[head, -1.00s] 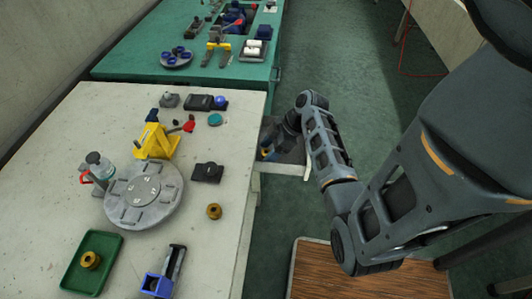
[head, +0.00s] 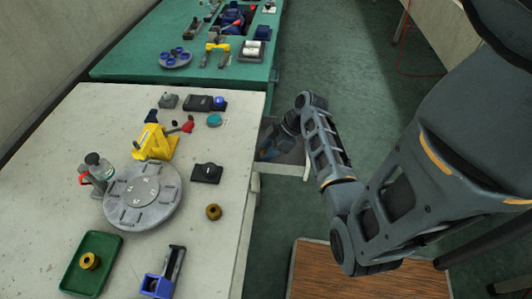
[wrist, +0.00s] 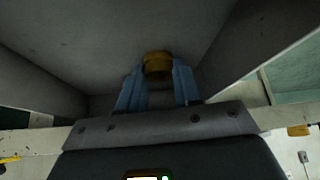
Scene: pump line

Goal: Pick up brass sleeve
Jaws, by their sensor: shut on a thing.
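A brass sleeve (wrist: 158,64) shows in the wrist view between the two blue fingers of my gripper (wrist: 158,82). The fingers are shut on it, and its far end sticks out past the fingertips. In the head view my gripper (head: 268,152) is low beside the right edge of the pale table, and the sleeve in it cannot be made out. Two other brass rings show in the head view: one (head: 213,212) on the pale table and one (head: 89,261) in the green tray (head: 72,283).
Grey walls (wrist: 235,45) surround the gripper in the wrist view. The pale table (head: 50,190) carries a round grey plate (head: 143,195), a yellow fixture (head: 154,143), a bottle (head: 99,166) and a blue-ended tool (head: 158,285). A green table (head: 130,68) stands beyond.

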